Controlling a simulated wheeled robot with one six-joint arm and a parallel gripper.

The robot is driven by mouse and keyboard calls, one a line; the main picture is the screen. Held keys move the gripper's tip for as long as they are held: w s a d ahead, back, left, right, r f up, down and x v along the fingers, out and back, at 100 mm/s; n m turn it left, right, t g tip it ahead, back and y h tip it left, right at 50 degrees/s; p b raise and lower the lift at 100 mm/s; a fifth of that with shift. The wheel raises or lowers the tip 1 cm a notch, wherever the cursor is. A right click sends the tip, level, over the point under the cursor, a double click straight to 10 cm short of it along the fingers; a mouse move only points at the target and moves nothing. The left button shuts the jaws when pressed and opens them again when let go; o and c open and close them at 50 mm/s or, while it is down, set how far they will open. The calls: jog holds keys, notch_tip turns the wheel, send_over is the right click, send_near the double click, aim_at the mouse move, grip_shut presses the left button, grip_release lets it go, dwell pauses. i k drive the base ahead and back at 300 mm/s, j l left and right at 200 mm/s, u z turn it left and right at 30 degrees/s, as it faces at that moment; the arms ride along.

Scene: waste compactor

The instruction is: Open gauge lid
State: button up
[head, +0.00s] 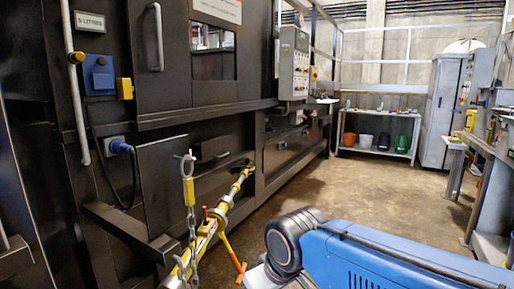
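The black waste compactor (200,119) fills the left and middle of the head view. Its front has a panel with a pale vertical handle (157,38) and a small dark window (213,51). A grey control box (293,63) with several buttons is mounted further along. I cannot pick out a gauge or its lid for certain. My gripper is not in view, so its place relative to the compactor front cannot be told.
A yellow bar with a ratchet (215,220) and a hanging chain (189,208) stick out low in front of the compactor. A shelf (375,151) with several buckets and a grey cabinet (443,108) stand at the back. The brown floor (345,195) between is clear.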

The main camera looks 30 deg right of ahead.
aim_at(220, 147)
jog(key=z, duration=0.55)
jog(key=i, duration=0.1)
jog(key=i+l+u, duration=0.15)
jog(key=u, duration=0.45)
jog(key=i+l+u, duration=0.2)
jog(key=l, duration=0.2)
jog(key=i+l+u, duration=0.15)
jog(key=l, duration=0.2)
jog(key=l+u, duration=0.2)
jog(key=l, duration=0.25)
jog(key=i+l+u, duration=0.15)
jog(key=l, duration=0.25)
jog(key=i+l, duration=0.1)
jog(key=l, duration=0.75)
jog(key=i+l, duration=0.15)
jog(key=l, duration=0.3)
